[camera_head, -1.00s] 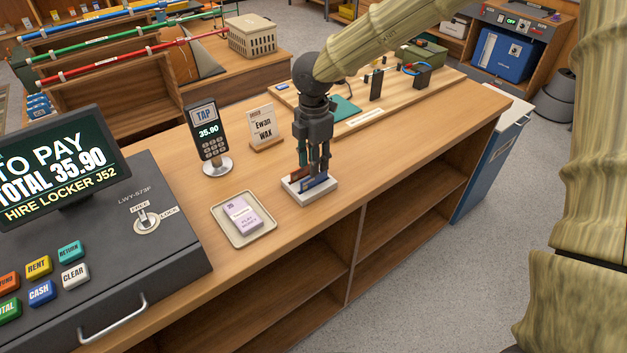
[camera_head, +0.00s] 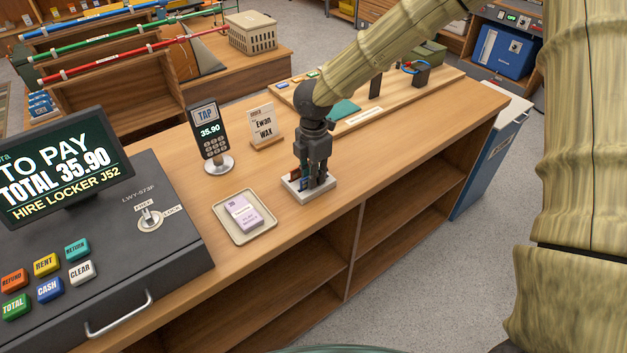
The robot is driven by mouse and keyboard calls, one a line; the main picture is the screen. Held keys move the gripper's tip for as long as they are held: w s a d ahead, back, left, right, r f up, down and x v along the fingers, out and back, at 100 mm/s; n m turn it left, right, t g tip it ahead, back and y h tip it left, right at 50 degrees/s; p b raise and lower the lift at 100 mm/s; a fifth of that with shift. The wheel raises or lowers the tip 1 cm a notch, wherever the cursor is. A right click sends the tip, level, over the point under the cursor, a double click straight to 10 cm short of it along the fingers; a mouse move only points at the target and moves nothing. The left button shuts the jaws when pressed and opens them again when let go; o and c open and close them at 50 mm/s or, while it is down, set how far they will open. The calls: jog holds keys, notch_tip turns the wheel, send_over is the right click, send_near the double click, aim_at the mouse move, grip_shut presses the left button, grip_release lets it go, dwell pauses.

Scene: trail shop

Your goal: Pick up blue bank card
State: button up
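A small white card holder (camera_head: 319,195) stands near the front edge of the wooden counter. My gripper (camera_head: 312,185) points straight down over it, with its fingertips at the cards in the holder. The blue bank card (camera_head: 304,184) is mostly hidden by the fingers; only a bit of blue shows beside them. A dark red card (camera_head: 296,174) shows at the left of the fingers. I cannot tell whether the fingers are closed on a card.
A tray (camera_head: 269,233) with a lilac pack lies left of the holder. A card terminal (camera_head: 210,137) and a name sign (camera_head: 263,122) stand behind. The till (camera_head: 120,240) fills the left. A display board (camera_head: 440,82) lies at the back right. The counter right of the holder is clear.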

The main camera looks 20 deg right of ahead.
grip_shut()
jog(key=shift+r, duration=0.1)
jog(key=shift+r+b, duration=0.3)
jog(key=shift+r, duration=0.2)
notch_tip(320, 180, up, 2)
jog(key=shift+r+b, duration=0.1)
jog(key=shift+b, duration=0.35)
jog(key=s+a+r+b, duration=0.2)
jog(key=s+a+b, duration=0.2)
jog(key=s+a, duration=0.65)
jog(key=r+p, duration=0.1)
jog(key=s+r+p, duration=0.1)
jog(key=r+p, duration=0.1)
jog(key=s+d+r+p, duration=0.1)
jog(key=shift+s+r+p, duration=0.2)
jog(key=shift+r+p, duration=0.15)
jog(key=shift+p, duration=0.05)
